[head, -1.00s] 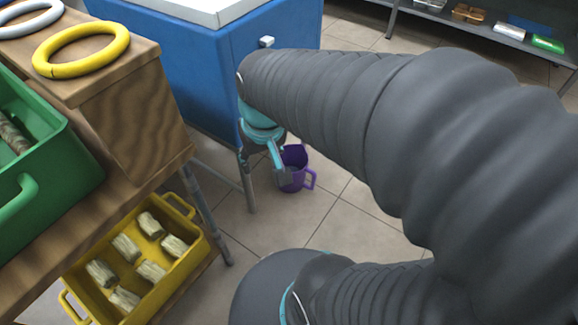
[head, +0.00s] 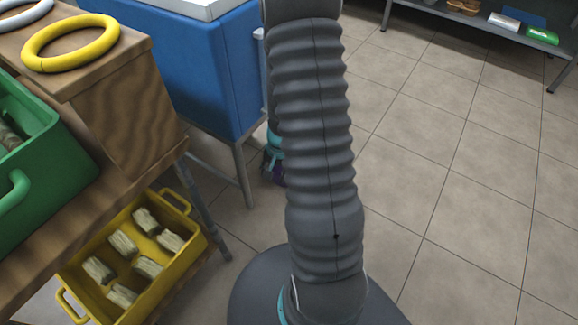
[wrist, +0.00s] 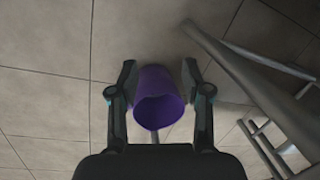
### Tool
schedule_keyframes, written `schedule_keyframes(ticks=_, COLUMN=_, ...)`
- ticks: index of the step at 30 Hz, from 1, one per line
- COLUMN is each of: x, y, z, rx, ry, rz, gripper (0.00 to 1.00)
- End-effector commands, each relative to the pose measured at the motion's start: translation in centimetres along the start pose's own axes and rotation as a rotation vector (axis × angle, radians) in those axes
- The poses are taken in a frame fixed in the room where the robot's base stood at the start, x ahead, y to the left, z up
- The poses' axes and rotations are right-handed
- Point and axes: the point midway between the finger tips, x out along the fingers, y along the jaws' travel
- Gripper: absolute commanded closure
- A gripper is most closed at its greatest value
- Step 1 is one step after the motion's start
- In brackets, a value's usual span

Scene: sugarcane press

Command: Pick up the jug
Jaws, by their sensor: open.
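The purple jug (wrist: 159,98) shows in the wrist view between the two fingers of my gripper (wrist: 159,68). Its round mouth faces the camera. The gripper is open, with one finger on each side of the jug; I cannot tell whether either finger touches it. In the head view my arm hides nearly all of the jug, and only a small purple patch (head: 279,174) shows beside the arm, below the blue cabinet.
Metal bars (wrist: 265,100) run along the right of the wrist view. A yellow crate (head: 187,203) holds several cane pieces at lower left. Tiled floor is clear to the right.

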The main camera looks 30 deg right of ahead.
Motion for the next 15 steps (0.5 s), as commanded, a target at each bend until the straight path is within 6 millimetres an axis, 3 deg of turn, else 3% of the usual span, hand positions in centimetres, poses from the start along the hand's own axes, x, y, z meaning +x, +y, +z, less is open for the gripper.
schedule_keyframes(ticks=1, x=2.2, y=1.0, z=-0.9, rx=0.048, ry=0.013, rz=0.011, gripper=0.51)
schedule_keyframes(ticks=3, x=4.6, y=2.2, z=-2.5, rx=0.11, ry=0.056, rz=0.027, gripper=0.51)
schedule_keyframes(ticks=7, x=8.3, y=4.9, z=-5.8, rx=0.223, ry=0.171, rz=0.077, gripper=0.51)
schedule_keyframes(ticks=10, x=9.3, y=6.7, z=-8.5, rx=0.286, ry=0.285, rz=0.123, gripper=0.51)
schedule_keyframes(ticks=15, x=8.6, y=8.5, z=-11.6, rx=0.329, ry=0.428, rz=0.181, gripper=0.51)
